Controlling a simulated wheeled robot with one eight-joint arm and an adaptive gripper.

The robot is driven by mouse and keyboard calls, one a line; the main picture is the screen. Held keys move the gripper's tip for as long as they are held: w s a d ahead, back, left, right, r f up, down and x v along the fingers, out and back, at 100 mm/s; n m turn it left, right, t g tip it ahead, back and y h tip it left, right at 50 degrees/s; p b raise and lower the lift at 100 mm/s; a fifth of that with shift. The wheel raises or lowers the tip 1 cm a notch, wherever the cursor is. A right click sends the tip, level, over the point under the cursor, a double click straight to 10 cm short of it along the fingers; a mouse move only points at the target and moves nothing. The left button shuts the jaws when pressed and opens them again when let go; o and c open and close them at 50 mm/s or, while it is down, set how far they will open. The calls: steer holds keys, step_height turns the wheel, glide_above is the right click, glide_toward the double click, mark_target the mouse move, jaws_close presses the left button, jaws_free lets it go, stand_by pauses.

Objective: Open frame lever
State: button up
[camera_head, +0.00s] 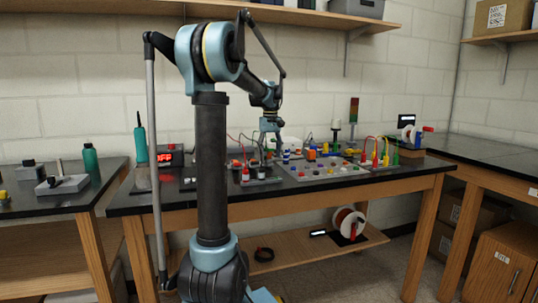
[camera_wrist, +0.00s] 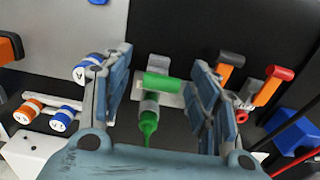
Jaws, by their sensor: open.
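My gripper (camera_wrist: 161,60) is open over the bench, its two blue-grey fingers apart. A green lever handle (camera_wrist: 160,82) on a white bracket (camera_wrist: 172,98) lies between the fingers in the wrist view, with visible gaps on both sides. A grey and green part (camera_wrist: 149,115) extends from it towards the palm. I cannot tell whether this is the frame lever. In the head view my gripper (camera_head: 271,124) hangs low over the middle of the bench, and the green handle cannot be made out there.
Orange (camera_wrist: 230,62) and red-orange (camera_wrist: 272,88) levers stand right of the fingers. Blue-white knobs (camera_wrist: 64,118) and an orange-white knob (camera_wrist: 28,110) are at left. A blue block (camera_wrist: 293,130) lies at lower right. The bench (camera_head: 420,168) carries panels with several coloured plugs and cables.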

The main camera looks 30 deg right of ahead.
steer(key=c, duration=1.1)
steer(key=shift+c, duration=0.3)
